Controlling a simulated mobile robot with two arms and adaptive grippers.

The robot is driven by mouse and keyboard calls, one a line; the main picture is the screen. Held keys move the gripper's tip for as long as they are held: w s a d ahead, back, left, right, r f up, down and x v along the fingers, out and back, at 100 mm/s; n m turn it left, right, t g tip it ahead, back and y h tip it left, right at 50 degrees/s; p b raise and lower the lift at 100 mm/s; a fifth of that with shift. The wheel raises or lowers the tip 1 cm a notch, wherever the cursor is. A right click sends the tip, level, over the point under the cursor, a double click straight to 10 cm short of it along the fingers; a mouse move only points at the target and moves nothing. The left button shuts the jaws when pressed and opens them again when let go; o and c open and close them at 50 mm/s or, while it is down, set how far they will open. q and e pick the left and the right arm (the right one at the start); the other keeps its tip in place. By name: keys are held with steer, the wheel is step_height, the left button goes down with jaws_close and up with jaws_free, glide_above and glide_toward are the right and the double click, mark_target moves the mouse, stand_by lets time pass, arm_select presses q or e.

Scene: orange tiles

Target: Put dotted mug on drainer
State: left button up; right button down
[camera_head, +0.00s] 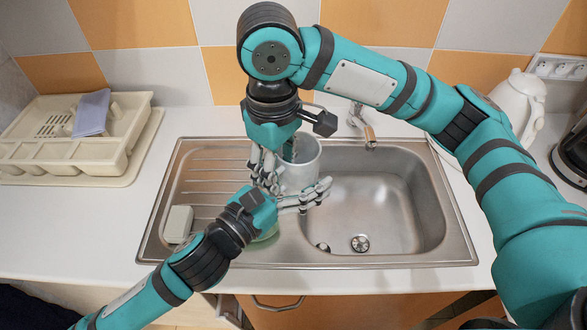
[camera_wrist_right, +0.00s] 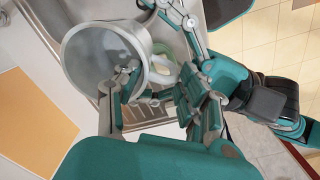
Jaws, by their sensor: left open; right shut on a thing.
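A light grey mug (camera_head: 303,173) is held over the inner edge of the sink's ribbed board. I cannot make out dots on it. My right gripper (camera_head: 272,168) is shut on its left wall, with a finger inside the rim. In the right wrist view the mug (camera_wrist_right: 85,70) opens toward the camera and the right gripper (camera_wrist_right: 125,90) pinches its wall. My left gripper (camera_head: 312,197) is open and empty, its fingers just below and beside the mug. A beige dish drainer (camera_head: 60,157) stands on the counter at the left.
A blue-grey cloth or sponge (camera_head: 91,113) lies on the drainer. A white block (camera_head: 178,224) is on the ribbed board. A green dish (camera_head: 268,234) is partly hidden under my left wrist. The sink basin (camera_head: 395,215) looks empty. A white kettle (camera_head: 519,105) stands at right.

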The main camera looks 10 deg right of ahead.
arm_select(q)
steer(key=shift+s, duration=0.1)
steer(key=c, duration=1.3)
steer(key=shift+s+d+r, duration=0.1)
steer(key=c, duration=0.4)
arm_select(e)
steer(key=c, duration=0.7)
jaws_free()
steer(key=shift+a, duration=0.1)
steer(key=shift+c, duration=0.2)
steer(key=shift+o, duration=0.4)
steer(key=shift+r, duration=0.1)
